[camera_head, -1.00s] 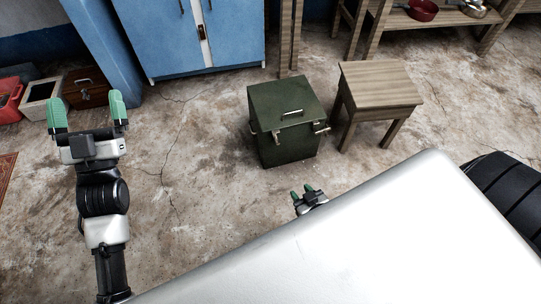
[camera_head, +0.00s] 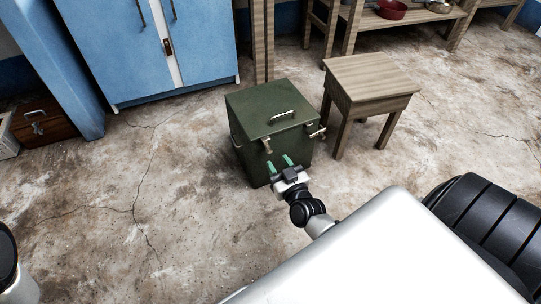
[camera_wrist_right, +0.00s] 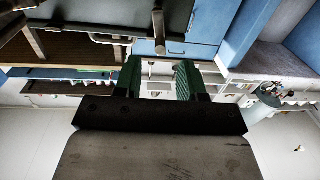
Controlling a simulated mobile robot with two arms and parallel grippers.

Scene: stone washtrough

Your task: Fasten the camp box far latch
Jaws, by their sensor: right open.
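The dark green camp box (camera_head: 262,108) stands on the floor with its lid down and a metal handle on top. One metal latch (camera_head: 267,145) shows on its front face and another latch (camera_head: 317,131) at the right edge. I cannot tell whether either is fastened. My right gripper (camera_head: 279,163) is open and empty, just in front of the box below the front latch. In the right wrist view the box's dark face is at the top, with a latch (camera_wrist_right: 159,30) above the open fingers (camera_wrist_right: 158,77). My left gripper is out of view.
A wooden stool (camera_head: 371,82) stands close to the box's right. A blue cabinet (camera_head: 150,45) is behind to the left, with a brown case (camera_head: 42,122) at far left. Shelving with a red pan (camera_head: 391,10) is at the back. The floor left of the box is clear.

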